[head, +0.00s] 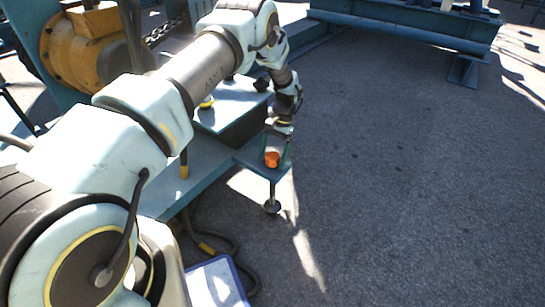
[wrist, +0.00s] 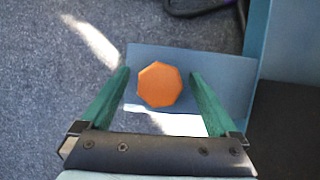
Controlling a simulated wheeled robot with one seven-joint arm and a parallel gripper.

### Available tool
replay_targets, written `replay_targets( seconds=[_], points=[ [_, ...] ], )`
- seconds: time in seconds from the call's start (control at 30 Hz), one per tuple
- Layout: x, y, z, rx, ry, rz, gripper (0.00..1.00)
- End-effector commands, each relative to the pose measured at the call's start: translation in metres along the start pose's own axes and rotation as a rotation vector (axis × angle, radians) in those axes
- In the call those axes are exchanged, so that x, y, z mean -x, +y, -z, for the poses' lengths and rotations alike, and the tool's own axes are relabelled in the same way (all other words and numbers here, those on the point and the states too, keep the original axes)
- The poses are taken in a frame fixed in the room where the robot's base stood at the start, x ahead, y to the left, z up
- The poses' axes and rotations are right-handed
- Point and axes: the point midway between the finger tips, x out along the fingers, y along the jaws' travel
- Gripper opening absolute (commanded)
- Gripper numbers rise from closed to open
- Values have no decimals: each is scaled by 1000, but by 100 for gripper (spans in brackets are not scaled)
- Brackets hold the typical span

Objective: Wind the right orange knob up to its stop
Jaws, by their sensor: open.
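The orange knob (head: 272,159) sits on a small blue-grey plate (head: 250,158) that juts from the right end of the teal frame. In the wrist view the knob (wrist: 160,85) is a flat-faced, many-sided orange disc over the plate (wrist: 215,65). My gripper (head: 278,160) is above the plate, pointing down. In the wrist view its two green fingers (wrist: 160,82) are open, one on each side of the knob, with a gap on both sides. The knob's shaft is hidden beneath it.
A teal frame (head: 205,165) with a yellow reel drive (head: 75,50) stands at the left. A cable (head: 215,248) lies on the ground nearby. Open asphalt (head: 410,170) fills the right side.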

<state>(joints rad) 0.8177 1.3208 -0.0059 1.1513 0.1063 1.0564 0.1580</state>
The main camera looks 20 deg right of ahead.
Motion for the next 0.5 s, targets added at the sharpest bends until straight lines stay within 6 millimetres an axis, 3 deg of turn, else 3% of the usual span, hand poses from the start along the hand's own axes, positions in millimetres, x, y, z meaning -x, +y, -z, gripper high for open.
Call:
replay_targets(
  seconds=[0.23,0.5],
  points=[
    [13,0,0,0,3,1,95],
    [65,0,0,0,5,1,95]
  ],
)
